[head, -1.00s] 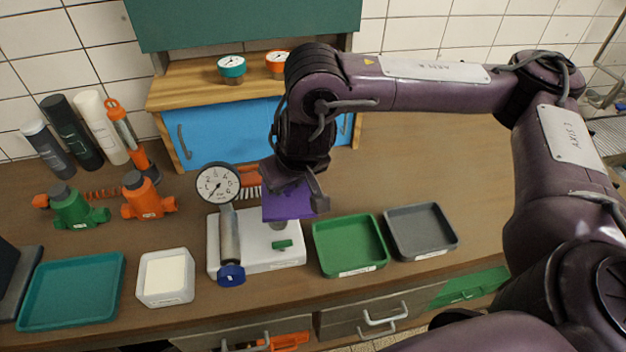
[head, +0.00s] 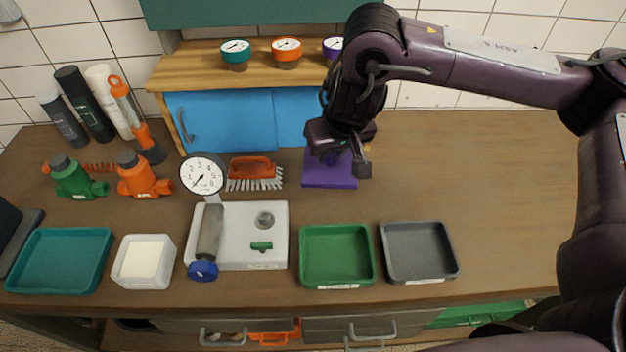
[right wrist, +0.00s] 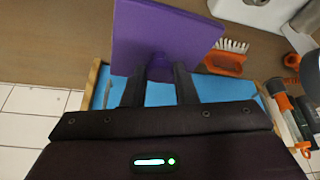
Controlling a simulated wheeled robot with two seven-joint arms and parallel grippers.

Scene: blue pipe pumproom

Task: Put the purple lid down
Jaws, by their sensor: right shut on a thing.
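The purple lid (head: 330,174) is a flat square plate below my right gripper (head: 338,160), at the back of the worktop in front of the blue cabinet. My right gripper is shut on the lid's handle. In the right wrist view the lid (right wrist: 160,38) lies across the tips of the two dark fingers (right wrist: 160,72), which close on a small purple knob. The lid looks level and close to the worktop, but I cannot tell whether it touches. My left gripper is not in view.
An orange brush (head: 253,170) lies just left of the lid. A white base (head: 277,220) with a gauge (head: 203,173), a green tray (head: 337,281) and a grey tray (head: 420,274) stand nearer the front. The worktop (head: 470,180) to the right is clear.

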